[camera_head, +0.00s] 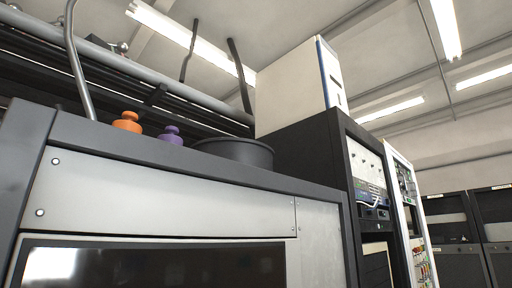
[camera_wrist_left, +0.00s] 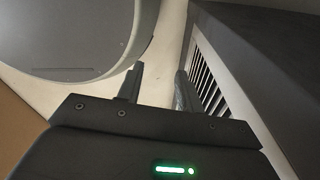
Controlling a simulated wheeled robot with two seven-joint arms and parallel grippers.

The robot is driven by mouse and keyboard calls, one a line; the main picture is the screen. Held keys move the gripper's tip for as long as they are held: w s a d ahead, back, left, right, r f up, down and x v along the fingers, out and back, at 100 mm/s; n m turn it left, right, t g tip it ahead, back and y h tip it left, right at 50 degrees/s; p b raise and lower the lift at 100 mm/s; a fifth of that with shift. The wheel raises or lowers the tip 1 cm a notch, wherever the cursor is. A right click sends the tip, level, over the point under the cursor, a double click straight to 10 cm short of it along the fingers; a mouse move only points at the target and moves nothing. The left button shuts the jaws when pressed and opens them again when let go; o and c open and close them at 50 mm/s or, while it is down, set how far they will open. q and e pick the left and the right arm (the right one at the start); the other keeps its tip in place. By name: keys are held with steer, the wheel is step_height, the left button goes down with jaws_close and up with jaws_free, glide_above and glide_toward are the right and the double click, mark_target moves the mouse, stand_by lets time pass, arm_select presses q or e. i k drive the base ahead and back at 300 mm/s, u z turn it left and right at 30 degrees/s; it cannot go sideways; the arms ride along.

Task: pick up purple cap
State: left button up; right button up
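The purple cap (camera_head: 172,134) stands on top of the dark rack cabinet (camera_head: 90,134) in the head view. It is between an orange cap (camera_head: 127,122) on its left and a dark round pan (camera_head: 235,152) on its right. Its base is partly hidden by the cabinet's top edge. My left gripper (camera_wrist_left: 160,70) shows only in the left wrist view, with its two fingers apart and nothing between them. The purple cap does not show in that view. My right gripper is in neither view.
Taller racks (camera_head: 325,150) stand right of the cabinet, with a pale box (camera_head: 290,88) on top. Pipes and dark rails run behind the caps. In the left wrist view, a slatted vent panel (camera_wrist_left: 212,85) is close to the right finger.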

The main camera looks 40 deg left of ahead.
mark_target(171, 131)
steer(key=z, duration=0.25)
steer(key=i, duration=2.75)
steer(key=u, duration=3.85)
steer(key=i, duration=0.45)
steer(key=z, duration=0.1)
